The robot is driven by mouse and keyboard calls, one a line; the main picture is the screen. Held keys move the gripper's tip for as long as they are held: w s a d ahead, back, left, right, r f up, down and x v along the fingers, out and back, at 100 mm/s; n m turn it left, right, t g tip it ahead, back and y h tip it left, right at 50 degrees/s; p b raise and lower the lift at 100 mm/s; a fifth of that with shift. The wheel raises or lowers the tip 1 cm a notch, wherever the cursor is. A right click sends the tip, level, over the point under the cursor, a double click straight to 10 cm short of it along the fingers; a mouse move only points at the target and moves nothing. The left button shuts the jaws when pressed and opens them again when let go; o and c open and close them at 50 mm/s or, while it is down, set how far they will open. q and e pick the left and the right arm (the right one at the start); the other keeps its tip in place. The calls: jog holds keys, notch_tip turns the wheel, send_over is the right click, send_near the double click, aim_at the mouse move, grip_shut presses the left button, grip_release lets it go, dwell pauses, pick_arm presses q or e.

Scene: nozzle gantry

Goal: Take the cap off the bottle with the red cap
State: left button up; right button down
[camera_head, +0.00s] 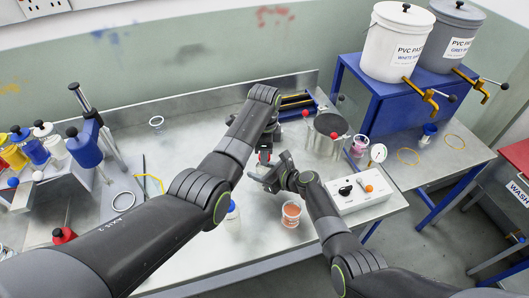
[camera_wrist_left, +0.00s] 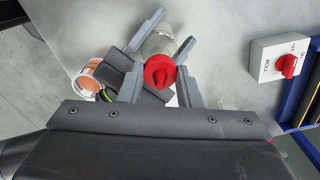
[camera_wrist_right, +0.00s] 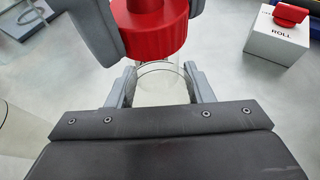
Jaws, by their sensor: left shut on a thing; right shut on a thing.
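The bottle with the red cap stands between my two grippers. In the left wrist view the red cap (camera_wrist_left: 160,70) sits between the fingers of my left gripper (camera_wrist_left: 161,78), which is shut on it from above. In the right wrist view the clear bottle body (camera_wrist_right: 160,88) is between the fingers of my right gripper (camera_wrist_right: 160,72), shut on it below the red cap (camera_wrist_right: 150,28). The cap is over the bottle's top; whether it is still threaded on I cannot tell. In the head view my arms mostly hide the bottle.
A cup with orange contents (camera_head: 291,213) and a blue-capped bottle (camera_head: 232,215) stand near the front edge of the bench. A control box (camera_head: 357,192) and a metal pot (camera_head: 326,135) are to the right. Blue and other coloured bottles (camera_head: 84,150) stand in a rack at left.

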pick_arm(q)
jog(key=shift+r, duration=2.05)
pick_arm(e)
jog(key=c, duration=0.6)
grip_release()
pick_arm(q)
jog(key=shift+r+p, duration=0.25)
jog(key=shift+p, duration=0.05)
pick_arm(e)
jog(key=shift+s+d+r, duration=0.3)
jog(key=shift+d, duration=0.1)
pick_arm(q)
jog(key=shift+r+p, duration=0.75)
pick_arm(e)
jog(key=v, duration=1.1)
